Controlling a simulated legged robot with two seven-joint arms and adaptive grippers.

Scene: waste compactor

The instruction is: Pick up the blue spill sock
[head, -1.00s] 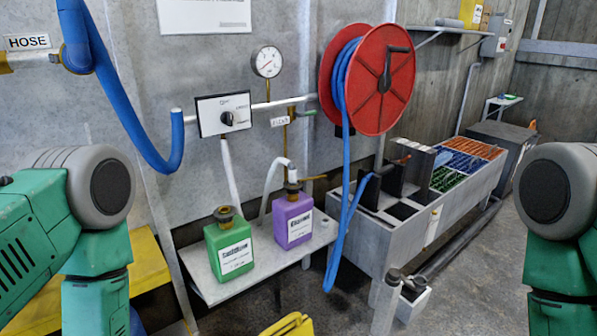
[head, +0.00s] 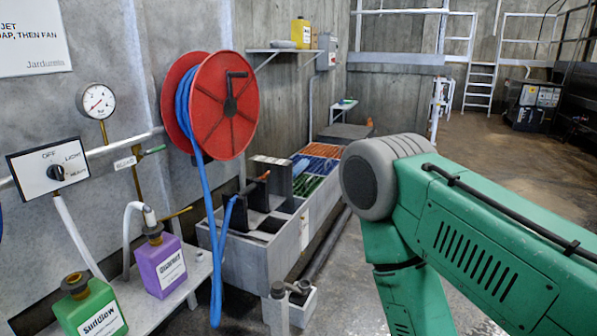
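I cannot pick out the blue spill sock for certain. A small blue item (head: 281,44) lies on the wall shelf, too small to identify. A blue piece (head: 300,166) shows in the long grey trough, next to the coloured racks. My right arm fills the right side, but its gripper is below the frame. My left arm and gripper are out of view.
A red hose reel (head: 229,105) with blue hose hangs on the wall above the grey trough (head: 262,255). A green jug (head: 90,305) and purple jug (head: 160,262) stand on a low shelf. Yellow container (head: 300,33) is on the wall shelf (head: 262,50). Open floor (head: 455,145) lies at right.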

